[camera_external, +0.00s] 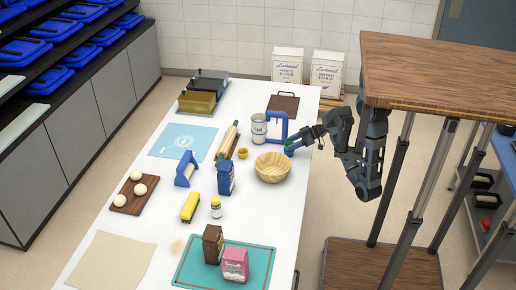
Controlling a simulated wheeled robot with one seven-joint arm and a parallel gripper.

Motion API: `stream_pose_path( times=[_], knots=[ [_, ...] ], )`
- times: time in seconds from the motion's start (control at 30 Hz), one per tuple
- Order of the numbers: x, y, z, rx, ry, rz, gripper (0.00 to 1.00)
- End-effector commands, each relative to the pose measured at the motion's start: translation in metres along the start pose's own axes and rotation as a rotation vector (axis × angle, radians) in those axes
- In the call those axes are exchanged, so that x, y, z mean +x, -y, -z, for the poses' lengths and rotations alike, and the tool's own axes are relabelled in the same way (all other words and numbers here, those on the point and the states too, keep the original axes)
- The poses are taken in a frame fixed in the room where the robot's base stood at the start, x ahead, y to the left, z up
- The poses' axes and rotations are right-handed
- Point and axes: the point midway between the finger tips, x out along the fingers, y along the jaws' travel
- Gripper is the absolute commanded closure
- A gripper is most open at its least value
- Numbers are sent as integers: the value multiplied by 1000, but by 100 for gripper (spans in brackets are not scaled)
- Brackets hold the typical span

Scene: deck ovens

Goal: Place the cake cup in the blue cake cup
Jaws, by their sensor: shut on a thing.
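My gripper (292,143) is at the right side of the white table, just behind the wooden bowl. It is shut on a small green thing (288,142), which looks like the cake cup. A small blue thing (289,151), which looks like the blue cake cup, shows directly below it. The two appear very close together; I cannot tell whether they touch or whether one is inside the other. A small yellow cup (243,153) stands apart to the left.
The wooden bowl (272,168) is just in front of my gripper. A rolling pin (228,141) and blue box (226,179) are farther left.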

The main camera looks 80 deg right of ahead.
Motion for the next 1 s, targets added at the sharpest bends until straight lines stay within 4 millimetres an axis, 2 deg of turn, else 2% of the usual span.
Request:
stream_pose_path(
  times=[0.1, 0.13, 0.37, 0.63, 0.8, 0.87, 1.0],
  knots=[
    [0, 0, 0, 0, 0, 0, 75],
    [0, 0, 0, 0, 0, 0, 44],
    [0, 0, 0, 0, 0, 0, 21],
    [0, 0, 1, 0, 0, 0, 21],
    [-8, 0, 14, 1, -1, -1, 21],
    [-16, -1, 10, 2, 0, -4, 21],
    [-46, -1, 10, 0, 0, -4, 21]
  ],
)
